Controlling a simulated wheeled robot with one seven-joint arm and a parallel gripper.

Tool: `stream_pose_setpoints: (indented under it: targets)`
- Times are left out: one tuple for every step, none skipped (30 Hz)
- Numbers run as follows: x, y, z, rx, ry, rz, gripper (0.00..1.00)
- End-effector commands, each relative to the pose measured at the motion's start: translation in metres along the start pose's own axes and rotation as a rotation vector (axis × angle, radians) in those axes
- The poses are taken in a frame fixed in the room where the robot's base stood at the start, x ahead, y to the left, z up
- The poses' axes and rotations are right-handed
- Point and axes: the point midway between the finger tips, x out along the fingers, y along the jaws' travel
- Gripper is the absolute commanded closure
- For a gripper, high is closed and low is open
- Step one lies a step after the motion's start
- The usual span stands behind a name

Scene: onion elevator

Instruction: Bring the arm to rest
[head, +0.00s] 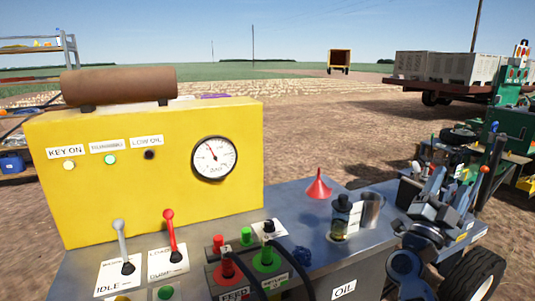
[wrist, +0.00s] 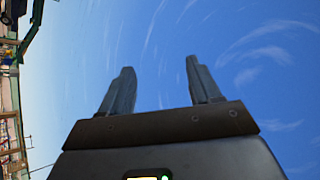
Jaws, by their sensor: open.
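My gripper (wrist: 159,66) points up in the wrist view, its two fingers spread apart against the blue sky. Nothing is between the fingers. In the head view my arm is folded at the right, beside the grey bench, with my gripper (head: 453,184) raised at its upper end. The gripper looks clear of the things on the bench, though the clutter behind makes its outline hard to read.
The yellow panel (head: 120,180) with a gauge and levers stands at the left. A red funnel (head: 319,185), a dark bottle (head: 340,217) and a metal cup (head: 372,210) stand on the bench (head: 300,206). A green machine (head: 515,125) and loaded trailer (head: 410,84) are behind right.

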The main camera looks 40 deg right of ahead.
Motion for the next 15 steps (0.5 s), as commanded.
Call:
stream_pose_setpoints:
  targets:
    - [-0.011, -0.008, -0.005, -0.019, -0.027, -0.087, 0.37]
    - [-0.018, -0.014, -0.007, -0.027, -0.044, -0.137, 0.37]
    - [-0.029, -0.021, -0.010, -0.037, -0.069, -0.202, 0.37]
    - [-0.038, -0.026, -0.011, -0.046, -0.089, -0.250, 0.37]
    - [-0.047, -0.031, -0.013, -0.051, -0.110, -0.296, 0.37]
    - [-0.061, -0.036, -0.016, -0.061, -0.140, -0.357, 0.37]
    - [-0.071, -0.040, -0.018, -0.068, -0.164, -0.402, 0.37]
    - [-0.082, -0.044, -0.020, -0.075, -0.188, -0.446, 0.37]
    - [-0.098, -0.048, -0.022, -0.083, -0.223, -0.502, 0.37]
    - [-0.110, -0.050, -0.025, -0.088, -0.249, -0.542, 0.37]
    - [-0.122, -0.052, -0.027, -0.095, -0.277, -0.582, 0.37]
    - [-0.138, -0.053, -0.031, -0.103, -0.315, -0.633, 0.37]
    - [-0.151, -0.054, -0.034, -0.110, -0.345, -0.671, 0.37]
    - [-0.164, -0.055, -0.038, -0.114, -0.375, -0.706, 0.37]
    - [-0.181, -0.054, -0.043, -0.122, -0.416, -0.752, 0.37]
